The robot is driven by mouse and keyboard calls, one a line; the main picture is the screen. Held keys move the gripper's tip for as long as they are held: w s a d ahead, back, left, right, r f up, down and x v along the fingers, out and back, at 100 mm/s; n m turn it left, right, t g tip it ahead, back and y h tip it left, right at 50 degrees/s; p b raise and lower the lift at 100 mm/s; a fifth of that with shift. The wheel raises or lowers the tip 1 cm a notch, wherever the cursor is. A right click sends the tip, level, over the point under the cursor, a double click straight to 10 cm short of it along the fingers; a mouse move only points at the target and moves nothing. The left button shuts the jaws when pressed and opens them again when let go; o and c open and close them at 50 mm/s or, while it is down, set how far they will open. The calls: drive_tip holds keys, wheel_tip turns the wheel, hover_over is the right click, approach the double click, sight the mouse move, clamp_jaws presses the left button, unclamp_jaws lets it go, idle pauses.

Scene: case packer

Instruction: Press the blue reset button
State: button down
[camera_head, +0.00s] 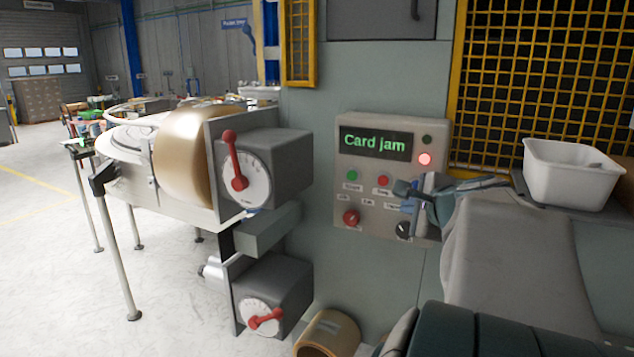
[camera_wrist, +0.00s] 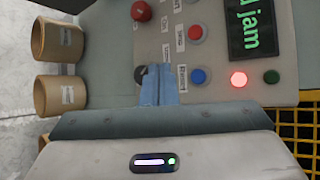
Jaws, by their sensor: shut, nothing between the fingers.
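The blue reset button (camera_wrist: 197,76) is a round button on the grey control panel (camera_head: 340,213). In the wrist view it shows clear, beside a small label, just right of my gripper (camera_wrist: 160,70). My gripper's blue-grey fingers are shut together and empty, with their tips over the panel between the button's label and a black knob (camera_wrist: 139,75). They look apart from the button; the gap to the panel is hard to judge. In the head view my gripper (camera_head: 408,200) is in front of the panel's lower right and largely covers the button's area.
The display (camera_head: 375,144) reads "Card jam" and a red lamp (camera_head: 425,159) is lit. A green button (camera_head: 352,174), a red button (camera_head: 382,180) and a red knob (camera_head: 351,217) sit close by. Dial boxes (camera_head: 280,170) jut out left; a white bin (camera_head: 575,175) stands right.

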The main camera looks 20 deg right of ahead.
drive_tip(key=w+d+p, duration=0.1)
drive_tip(key=w+d, duration=0.4)
drive_tip(key=d, duration=0.1)
drive_tip(key=shift+w+d, duration=0.3)
drive_tip(key=shift+w, duration=0.1)
idle(2.1)
drive_tip(key=shift+w+d, duration=0.3)
drive_tip(key=shift+d, duration=0.05)
drive_tip(key=shift+w+d, duration=0.25)
drive_tip(key=shift+d, duration=0.05)
idle(0.8)
drive_tip(key=shift+s+a, duration=0.55)
drive_tip(key=shift+a, duration=0.05)
